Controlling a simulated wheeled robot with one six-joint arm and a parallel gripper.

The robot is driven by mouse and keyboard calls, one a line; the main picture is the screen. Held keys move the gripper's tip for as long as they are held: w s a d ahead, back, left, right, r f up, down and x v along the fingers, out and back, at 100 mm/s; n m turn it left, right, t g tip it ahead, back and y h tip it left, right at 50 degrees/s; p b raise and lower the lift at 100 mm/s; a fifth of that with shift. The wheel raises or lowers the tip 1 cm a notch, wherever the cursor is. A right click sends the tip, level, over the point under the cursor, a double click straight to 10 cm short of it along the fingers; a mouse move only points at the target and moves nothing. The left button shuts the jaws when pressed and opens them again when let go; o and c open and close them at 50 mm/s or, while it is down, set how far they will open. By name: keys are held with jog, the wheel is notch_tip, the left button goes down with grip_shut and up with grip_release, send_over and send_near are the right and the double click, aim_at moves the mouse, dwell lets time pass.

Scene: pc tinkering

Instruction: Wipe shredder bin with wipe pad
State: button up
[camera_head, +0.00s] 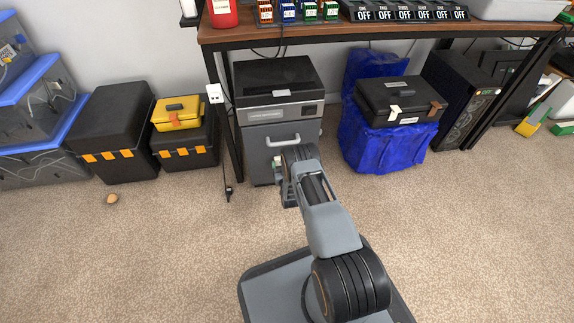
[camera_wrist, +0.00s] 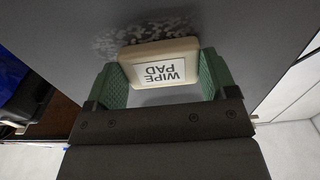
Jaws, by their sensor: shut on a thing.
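The shredder stands under the desk, and its grey bin (camera_head: 265,145) has a light handle on the front. My gripper (camera_wrist: 161,72) is shut on the wipe pad (camera_wrist: 163,58), a cream block with a "WIPE PAD" label, held between two green fingers. In the wrist view the pad is at the grey bin front (camera_wrist: 235,25), beside a pale speckled patch (camera_wrist: 128,36) that it partly covers. I cannot tell whether the pad presses on the surface. In the head view my arm reaches the bin front and largely hides the gripper and pad.
A desk leg (camera_head: 228,130) and a hanging cable with a plug (camera_head: 228,190) are left of the shredder. A blue-covered box (camera_head: 375,150) carrying a black case (camera_head: 400,100) stands to the right. Black toolboxes (camera_head: 112,135) are at left. The carpet in front is mostly clear.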

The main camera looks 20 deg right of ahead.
jog(key=shift+s+d, duration=0.25)
jog(key=shift+d, duration=0.75)
jog(key=shift+s+d, duration=0.2)
jog(key=shift+d, duration=0.75)
jog(key=shift+w+a+f, duration=0.15)
jog(key=shift+a+f, duration=0.1)
jog(key=shift+a, duration=0.4)
jog(key=shift+w+a+f, duration=0.1)
jog(key=shift+a+f, duration=0.1)
jog(key=shift+a, duration=0.5)
jog(key=shift+w+a+f, duration=0.15)
jog(key=shift+a+f, duration=0.1)
jog(key=shift+a, duration=0.4)
jog(key=shift+d, duration=0.1)
jog(key=shift+s+d, duration=0.15)
jog(key=shift+d, duration=0.85)
jog(key=shift+s+d, duration=0.15)
jog(key=shift+d, duration=0.8)
